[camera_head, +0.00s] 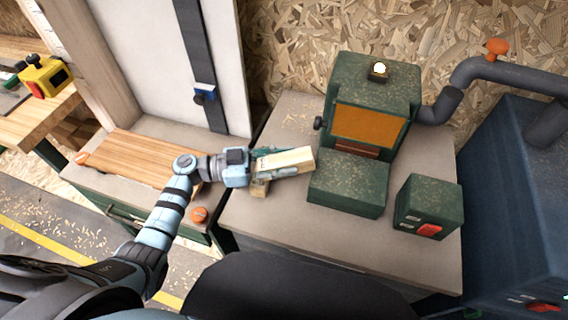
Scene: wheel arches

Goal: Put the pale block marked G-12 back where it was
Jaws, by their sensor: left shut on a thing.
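A pale wooden block (296,159) is in my left gripper (277,165), near the middle of the head view. The fingers lie along its sides, and its far end sticks out to the right, close to the green machine. No marking can be read on it at this size. A small piece of pale wood (260,189) shows just below the gripper, on or over the grey bench top; whether it touches the held block I cannot tell. My right gripper is not in view.
A green machine (369,109) with an orange window and a low front part (347,184) stands on the grey bench (266,224). A green switch box (428,206) stands to the right. Wooden boards (130,157) lie on the left bench. The bench front is clear.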

